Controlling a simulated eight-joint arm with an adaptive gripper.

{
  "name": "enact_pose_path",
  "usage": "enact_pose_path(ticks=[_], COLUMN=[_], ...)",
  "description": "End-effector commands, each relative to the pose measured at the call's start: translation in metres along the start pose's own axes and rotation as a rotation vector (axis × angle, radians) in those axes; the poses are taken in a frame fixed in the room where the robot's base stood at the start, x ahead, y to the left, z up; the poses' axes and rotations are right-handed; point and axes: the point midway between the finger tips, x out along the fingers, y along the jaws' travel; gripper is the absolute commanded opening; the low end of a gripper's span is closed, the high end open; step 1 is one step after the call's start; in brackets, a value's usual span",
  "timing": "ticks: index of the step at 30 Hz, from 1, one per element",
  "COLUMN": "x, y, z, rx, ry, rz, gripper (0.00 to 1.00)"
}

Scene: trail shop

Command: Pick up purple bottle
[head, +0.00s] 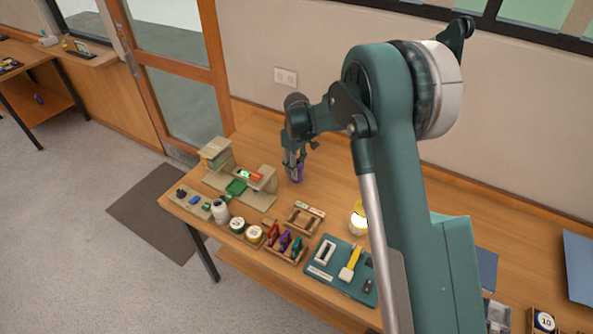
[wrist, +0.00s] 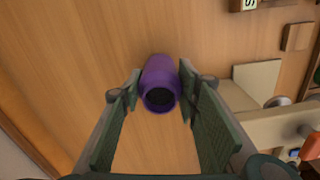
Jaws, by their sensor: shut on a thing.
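The purple bottle (wrist: 160,83) is between the two fingers of my gripper (wrist: 158,105) in the wrist view, with its dark round opening facing the camera. The fingers are on either side of it near their tips, shut on it. In the head view the bottle (head: 297,173) shows small and partly hidden behind my gripper (head: 294,168), near the back left of the wooden table. I cannot tell whether its base touches the table.
A beige stand with a green pad (head: 236,187) is just left of the bottle. In front are several tape rolls (head: 237,225), a wooden rack of coloured tools (head: 285,243) and a teal tool tray (head: 340,271). A yellow-and-white container (head: 358,219) stands to the right.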

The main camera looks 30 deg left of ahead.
Motion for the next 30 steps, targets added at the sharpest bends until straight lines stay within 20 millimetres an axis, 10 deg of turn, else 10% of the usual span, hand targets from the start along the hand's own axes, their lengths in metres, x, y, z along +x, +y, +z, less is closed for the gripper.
enact_pose_path(ticks=[30], x=[-0.098], y=[0.000], z=[0.000], rx=[0.000], ry=[0.000], rz=[0.000], gripper=[0.17])
